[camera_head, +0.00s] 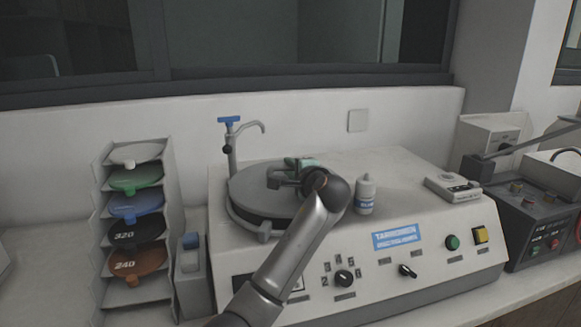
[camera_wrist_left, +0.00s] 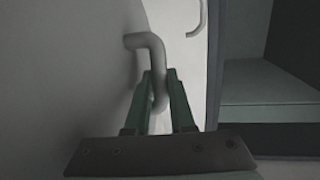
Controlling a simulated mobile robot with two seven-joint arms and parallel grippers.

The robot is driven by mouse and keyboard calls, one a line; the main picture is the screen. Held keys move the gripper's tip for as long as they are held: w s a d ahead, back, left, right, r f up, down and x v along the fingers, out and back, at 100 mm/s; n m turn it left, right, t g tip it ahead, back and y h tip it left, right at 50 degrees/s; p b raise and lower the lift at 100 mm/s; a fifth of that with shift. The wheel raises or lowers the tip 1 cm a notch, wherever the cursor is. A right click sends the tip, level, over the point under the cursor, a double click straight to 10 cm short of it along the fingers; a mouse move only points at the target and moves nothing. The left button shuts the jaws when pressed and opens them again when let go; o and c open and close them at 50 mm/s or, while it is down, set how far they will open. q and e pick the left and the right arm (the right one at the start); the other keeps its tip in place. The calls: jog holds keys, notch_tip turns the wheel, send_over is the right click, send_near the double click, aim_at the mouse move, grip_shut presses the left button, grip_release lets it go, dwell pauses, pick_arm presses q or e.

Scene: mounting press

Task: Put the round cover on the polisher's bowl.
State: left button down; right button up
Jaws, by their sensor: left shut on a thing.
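The round grey cover (camera_head: 250,186) lies flat over the polisher's bowl (camera_head: 238,218), at the left of the white polisher (camera_head: 330,240). A dark band shows between the cover's edge and the bowl's rim at the front; I cannot tell whether the cover touches the rim. My left gripper (camera_head: 277,180) is above the cover and shut on its handle. In the left wrist view my left gripper (camera_wrist_left: 158,88) has its fingers on both sides of the bent grey handle (camera_wrist_left: 148,43). My forearm hides the bowl's right front. My right gripper is not in view.
A faucet (camera_head: 232,140) with a blue top stands behind the bowl. A small white bottle (camera_head: 365,195) stands right of my wrist on the polisher. A rack of coloured discs (camera_head: 136,207) stands at the left. A dark machine (camera_head: 528,220) is at the right.

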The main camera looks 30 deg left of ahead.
pick_arm(q)
jog(key=c, duration=0.8)
grip_release()
jog(key=shift+o, duration=0.6)
jog(key=shift+f, duration=0.1)
jog(key=b+v, duration=0.1)
jog(key=v, duration=1.1)
jog(key=shift+s+d, duration=0.2)
